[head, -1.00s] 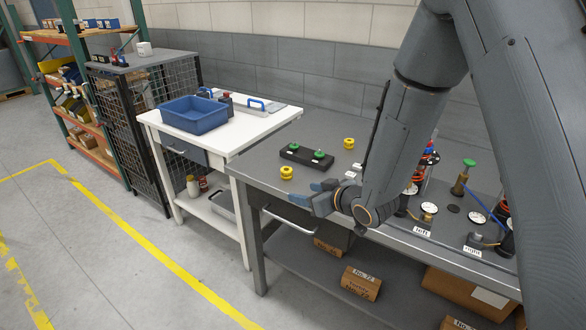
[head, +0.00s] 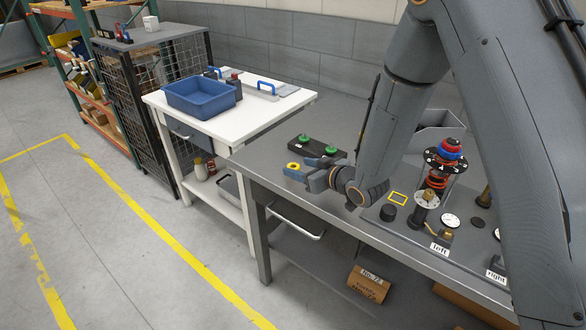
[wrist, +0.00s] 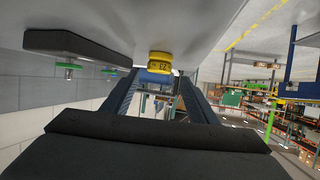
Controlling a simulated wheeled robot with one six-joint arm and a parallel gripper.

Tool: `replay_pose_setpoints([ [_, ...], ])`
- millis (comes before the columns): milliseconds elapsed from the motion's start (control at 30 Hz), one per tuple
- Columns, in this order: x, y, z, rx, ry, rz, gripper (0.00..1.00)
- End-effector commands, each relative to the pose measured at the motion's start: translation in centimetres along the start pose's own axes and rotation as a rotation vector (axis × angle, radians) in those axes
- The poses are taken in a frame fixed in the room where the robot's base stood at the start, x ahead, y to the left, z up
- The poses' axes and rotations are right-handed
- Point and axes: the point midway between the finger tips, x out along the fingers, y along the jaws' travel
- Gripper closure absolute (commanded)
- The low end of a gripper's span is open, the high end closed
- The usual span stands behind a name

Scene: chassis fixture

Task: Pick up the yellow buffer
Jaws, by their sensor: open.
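A black holder (head: 303,152) with two green-topped parts (head: 331,141) stands just behind the gripper. A blue bin (head: 201,99) sits on the white table to the left. A fixture with red and blue parts (head: 447,150) stands to the right.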

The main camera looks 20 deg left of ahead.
Motion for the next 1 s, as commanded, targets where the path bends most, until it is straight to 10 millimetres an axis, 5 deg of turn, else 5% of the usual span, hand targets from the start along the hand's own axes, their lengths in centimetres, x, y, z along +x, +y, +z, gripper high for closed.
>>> replay_pose_setpoints([
  [400,4.3,0.1,0.8,-0.001,-0.001,-0.002,0.47],
  [733,5.0,0.0,0.8,-0.001,-0.001,-0.003,0.47],
  [1000,5.0,0.0,0.8,-0.001,-0.001,-0.003,0.89],
])
